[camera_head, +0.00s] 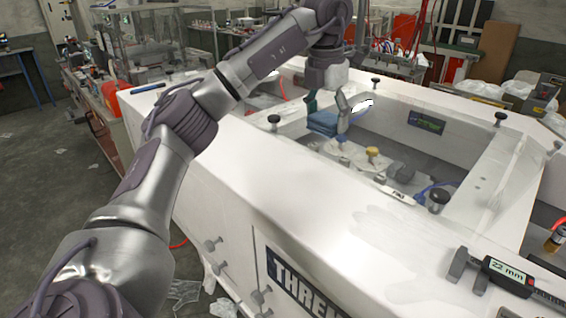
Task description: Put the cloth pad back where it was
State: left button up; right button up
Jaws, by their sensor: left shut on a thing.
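The cloth pad (322,123) is a small blue folded block in the upper middle of the head view. My left gripper (326,110) reaches down over the recess of the white bench from the upper left and is shut on the pad. The fingers stand on either side of the pad's upper part. The pad is at the left end of the recess; I cannot tell whether it touches the surface beneath. My right gripper is not in view.
The white bench (230,170) has raised walls around the recess, with black knobs on top. A digital caliper (508,275) lies at the front right. The bench's front top is mostly clear.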

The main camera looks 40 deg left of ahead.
aim_at(276, 172)
pick_arm(q)
jog(key=s+a+f, duration=0.4)
jog(key=a, duration=0.1)
jog(key=s+a+f+p, duration=0.1)
jog(key=s+a+f, duration=0.1)
jog(key=s, duration=0.1)
jog(key=shift+s+a, duration=0.1)
jog(key=shift+a, duration=0.3)
jog(key=shift+s+a+f, duration=0.15)
jog(key=shift+s+f, duration=0.05)
notch_tip(276, 172, down, 4)
jog(key=shift+r+p, duration=0.15)
jog(key=shift+p, duration=0.6)
jog(key=shift+f, duration=0.25)
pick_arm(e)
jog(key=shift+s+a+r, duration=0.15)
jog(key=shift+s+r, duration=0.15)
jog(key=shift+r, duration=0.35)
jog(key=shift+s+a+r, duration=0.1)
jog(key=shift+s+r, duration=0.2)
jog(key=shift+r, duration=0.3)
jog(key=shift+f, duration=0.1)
pick_arm(q)
jog(key=o, duration=1.1)
jog(key=shift+f, duration=0.1)
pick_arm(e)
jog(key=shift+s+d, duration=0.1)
